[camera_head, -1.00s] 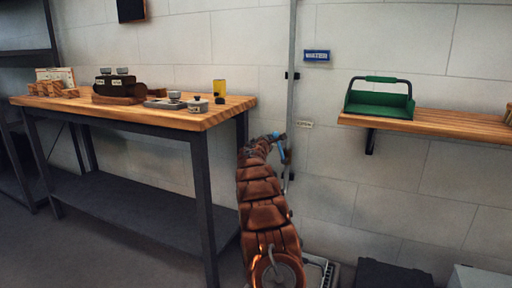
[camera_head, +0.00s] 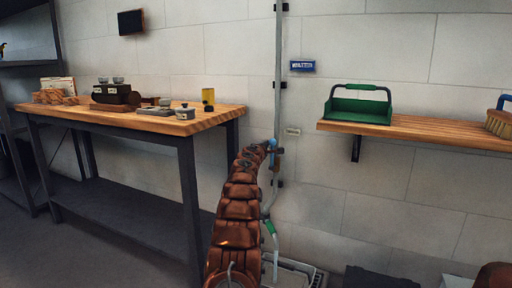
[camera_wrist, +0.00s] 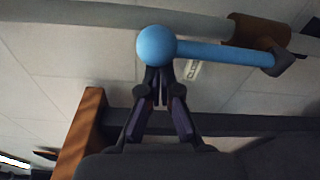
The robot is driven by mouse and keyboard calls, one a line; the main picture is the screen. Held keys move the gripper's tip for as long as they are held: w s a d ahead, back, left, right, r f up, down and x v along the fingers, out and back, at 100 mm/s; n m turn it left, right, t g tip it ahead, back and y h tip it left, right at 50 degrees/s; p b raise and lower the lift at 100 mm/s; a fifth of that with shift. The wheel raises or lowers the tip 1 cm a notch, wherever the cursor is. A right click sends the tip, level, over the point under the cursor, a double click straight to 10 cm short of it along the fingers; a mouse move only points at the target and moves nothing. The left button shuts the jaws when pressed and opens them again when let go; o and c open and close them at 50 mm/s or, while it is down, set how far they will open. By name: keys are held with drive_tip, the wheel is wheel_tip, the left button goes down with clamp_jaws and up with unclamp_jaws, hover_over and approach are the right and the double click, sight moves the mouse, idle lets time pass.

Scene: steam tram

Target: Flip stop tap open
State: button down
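The stop tap is on the vertical wall pipe (camera_head: 278,100). Its blue lever (camera_wrist: 225,53) runs sideways in the wrist view from a copper-coloured body (camera_wrist: 258,30) to a round blue knob (camera_wrist: 156,45). In the head view the blue lever (camera_head: 273,144) is small and partly hidden by my arm. My gripper (camera_wrist: 157,78) has its fingertips together just at the knob's lower edge; I cannot tell whether they touch it. No object shows between the fingers. In the head view my gripper (camera_head: 268,146) is beside the pipe.
A blue water sign (camera_head: 302,66) is on the wall. A workbench (camera_head: 205,122) with several items stands left. A wooden shelf (camera_head: 430,128) with a green carrier (camera_head: 358,108) and a brush (camera_head: 499,122) is right. A green-handled hose end (camera_head: 270,228) hangs below the tap.

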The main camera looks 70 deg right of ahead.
drive_tip(key=shift+s+d+r, duration=0.1)
drive_tip(key=shift+s, duration=0.35)
